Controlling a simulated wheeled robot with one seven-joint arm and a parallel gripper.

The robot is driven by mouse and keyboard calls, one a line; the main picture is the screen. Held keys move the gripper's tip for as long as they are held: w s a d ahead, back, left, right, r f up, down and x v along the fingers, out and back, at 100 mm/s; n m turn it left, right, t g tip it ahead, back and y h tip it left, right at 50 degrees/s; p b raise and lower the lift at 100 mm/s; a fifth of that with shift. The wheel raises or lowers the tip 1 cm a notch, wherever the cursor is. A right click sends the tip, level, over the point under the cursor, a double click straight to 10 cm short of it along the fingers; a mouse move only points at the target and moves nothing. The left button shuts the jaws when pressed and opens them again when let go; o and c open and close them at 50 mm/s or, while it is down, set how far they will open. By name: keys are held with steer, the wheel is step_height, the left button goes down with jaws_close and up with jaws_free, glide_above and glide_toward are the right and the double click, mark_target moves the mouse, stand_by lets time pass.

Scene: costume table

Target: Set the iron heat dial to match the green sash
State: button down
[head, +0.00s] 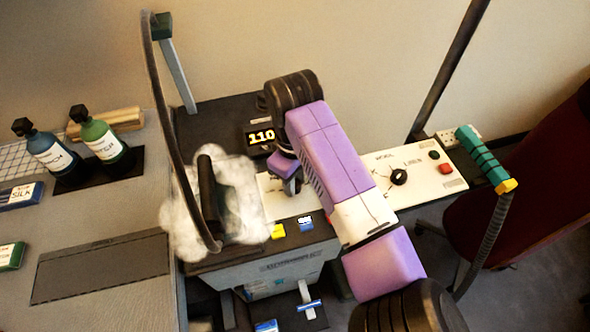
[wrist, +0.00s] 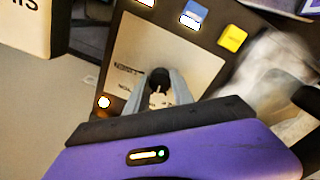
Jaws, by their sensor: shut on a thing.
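My gripper (head: 290,187) reaches down over the left pale control plate (head: 275,206). In the wrist view its two grey fingers (wrist: 160,96) are shut on a black knob (wrist: 159,78) with a pale pointer mark; the plate's print is too blurred to read. A second black dial (head: 398,176) stands on the right plate, right of my arm, with WOOL and LINEN legible and another label partly hidden. The iron (head: 208,192) is at the left in white steam. A display (head: 261,136) reads 110. I cannot make out a green sash.
Yellow (head: 278,232) and blue (head: 306,224) blocks sit on the front edge. Green and red buttons are right of the second dial. A teal-wrapped handle (head: 483,156) stands far right. Two bottles (head: 98,137) and a blue SILK box (head: 20,195) are left.

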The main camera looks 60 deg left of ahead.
steer(key=m+p, duration=0.3)
steer(key=m, duration=0.1)
steer(key=shift+s+d+r+m+p, duration=0.1)
steer(key=shift+m+p, duration=0.2)
steer(key=shift+p, duration=0.05)
steer(key=m+p, duration=0.2)
steer(key=m, duration=0.3)
steer(key=shift+p, duration=0.4)
steer(key=c, duration=1.1)
jaws_free()
